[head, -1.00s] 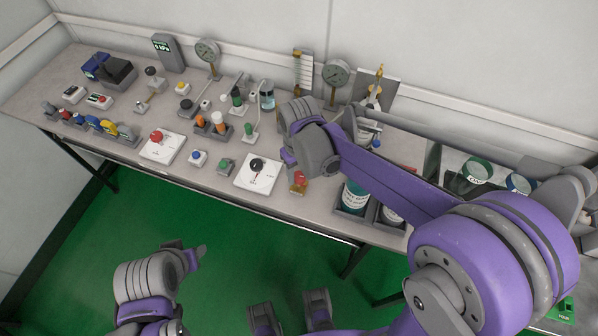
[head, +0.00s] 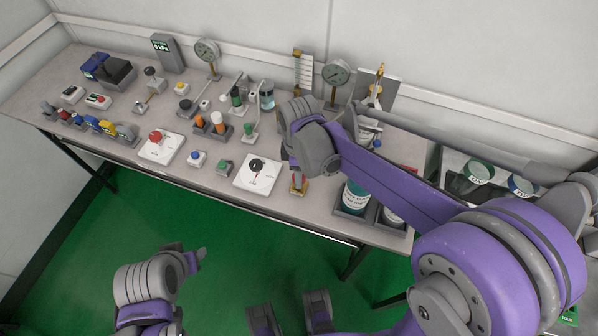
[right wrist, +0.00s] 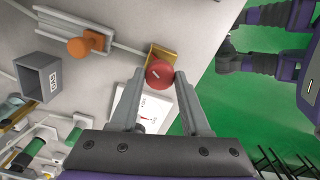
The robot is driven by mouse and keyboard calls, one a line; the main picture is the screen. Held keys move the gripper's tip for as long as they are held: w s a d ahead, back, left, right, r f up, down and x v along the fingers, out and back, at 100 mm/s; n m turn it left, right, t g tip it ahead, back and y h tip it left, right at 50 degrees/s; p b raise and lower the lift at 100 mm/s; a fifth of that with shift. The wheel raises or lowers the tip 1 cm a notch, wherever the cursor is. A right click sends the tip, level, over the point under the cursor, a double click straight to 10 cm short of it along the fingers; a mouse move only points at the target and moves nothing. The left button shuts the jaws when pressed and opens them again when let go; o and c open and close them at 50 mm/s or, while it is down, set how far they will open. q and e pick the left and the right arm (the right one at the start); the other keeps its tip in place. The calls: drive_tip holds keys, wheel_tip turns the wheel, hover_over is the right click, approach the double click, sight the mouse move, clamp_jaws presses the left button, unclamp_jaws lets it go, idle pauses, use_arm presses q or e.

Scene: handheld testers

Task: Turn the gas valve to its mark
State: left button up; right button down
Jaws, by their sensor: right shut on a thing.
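The gas valve appears to be the red round knob (right wrist: 160,73) with a brass-coloured bracket behind it. In the head view the knob (head: 298,180) shows small at the bench's front edge, partly covered by my gripper. My right gripper (right wrist: 161,76) has one finger on each side of the knob and is shut on it. A slot-like mark shows on the knob's face, but I cannot make out a target mark. My left gripper (head: 192,256) hangs over the green floor, away from the bench; its jaw opening is unclear.
A white dial plate (head: 243,180) with a black knob lies just left of the valve. A labelled teal container (head: 354,198) stands in a holder to its right. Gauges (head: 336,72), buttons and small testers crowd the bench (head: 215,182). The floor in front is clear.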

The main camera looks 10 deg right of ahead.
drive_tip(key=n, duration=0.5)
drive_tip(key=shift+n, duration=0.3)
idle(0.4)
drive_tip(key=shift+c, duration=1.9)
unclamp_jaws()
wheel_tip(320, 180, up, 11)
drive_tip(key=shift+p, duration=0.45)
drive_tip(key=shift+f, duration=0.1)
